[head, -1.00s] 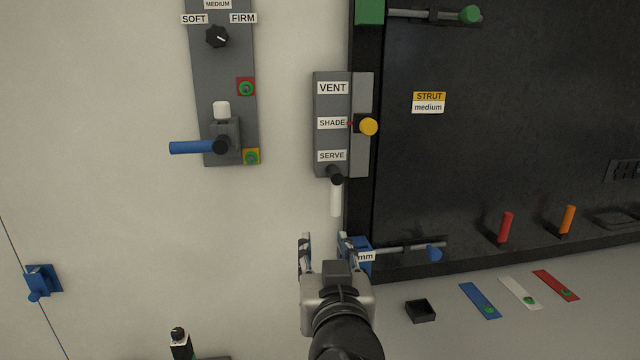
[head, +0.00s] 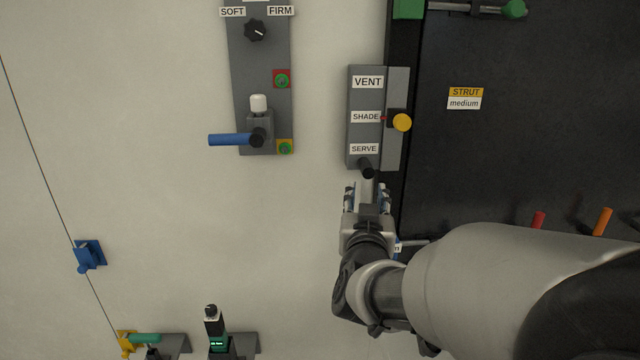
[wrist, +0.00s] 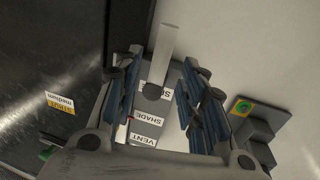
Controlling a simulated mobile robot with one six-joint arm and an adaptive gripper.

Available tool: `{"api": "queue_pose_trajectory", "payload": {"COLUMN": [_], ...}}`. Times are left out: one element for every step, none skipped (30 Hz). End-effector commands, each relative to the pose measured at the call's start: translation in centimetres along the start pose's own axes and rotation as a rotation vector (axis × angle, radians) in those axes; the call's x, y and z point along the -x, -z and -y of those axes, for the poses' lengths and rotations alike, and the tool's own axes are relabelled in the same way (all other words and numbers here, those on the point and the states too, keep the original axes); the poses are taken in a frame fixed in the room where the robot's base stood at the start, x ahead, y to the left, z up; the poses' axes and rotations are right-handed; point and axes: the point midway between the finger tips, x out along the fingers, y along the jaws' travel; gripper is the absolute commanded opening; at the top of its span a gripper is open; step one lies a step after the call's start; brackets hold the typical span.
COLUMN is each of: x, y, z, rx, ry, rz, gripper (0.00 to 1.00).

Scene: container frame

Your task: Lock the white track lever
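The white lever (wrist: 165,50) hangs from a dark pivot (head: 366,168) at the bottom of the grey panel (head: 358,135) labelled VENT, SHADE and SERVE. I take it as the track lever. In the head view my gripper (head: 367,190) is just below the pivot and hides most of the handle. In the wrist view my gripper (wrist: 160,65) is open. The white handle shows between its blue-padded fingers, with a gap on both sides. A yellow knob (head: 402,122) is beside the SHADE label.
A SOFT/FIRM panel (head: 238,75) with a blue lever (head: 230,140) is on the wall to the left. The black panel (head: 520,150) with a STRUT label (head: 465,98) is close on the right. Bare wall lies left of my gripper.

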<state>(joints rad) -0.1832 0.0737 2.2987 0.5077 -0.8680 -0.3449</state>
Motion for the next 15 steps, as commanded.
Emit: {"api": "queue_pose_trajectory", "payload": {"x": [-1.1,-1.7,-2.3,-2.8,-3.2,-3.7,-4.0,-4.3,-4.6,-4.8,-4.9,-5.0,-5.1,-5.2,-5.2], "y": [0.0,0.0,0.0,0.0,0.0,0.0,0.0,0.1,0.1,0.0,0.0,0.0,0.1,0.1,0.1], "z": [0.0,0.0,-0.1,-0.1,0.0,0.0,0.0,0.0,0.0,0.0,0.0,0.0,0.0,0.0,0.0], "rx": [0.001,0.0,0.0,0.001,0.001,0.001,0.001,0.001,0.0,0.0,0.0,0.0,0.0,0.0,0.0], "ry": [-0.002,-0.002,-0.002,-0.002,-0.001,0.0,0.0,0.0,0.0,0.0,0.0,0.0,0.0,0.0,0.0], "rz": [0.001,0.0,0.0,0.0,0.0,0.0,0.001,0.0,0.0,0.0,0.0,0.0,0.0,-0.001,-0.001], "gripper": [0.38,0.38,0.38,0.38,0.38,0.38,0.38,0.38,0.38,0.38,0.38,0.38,0.38,0.38,0.38]}}
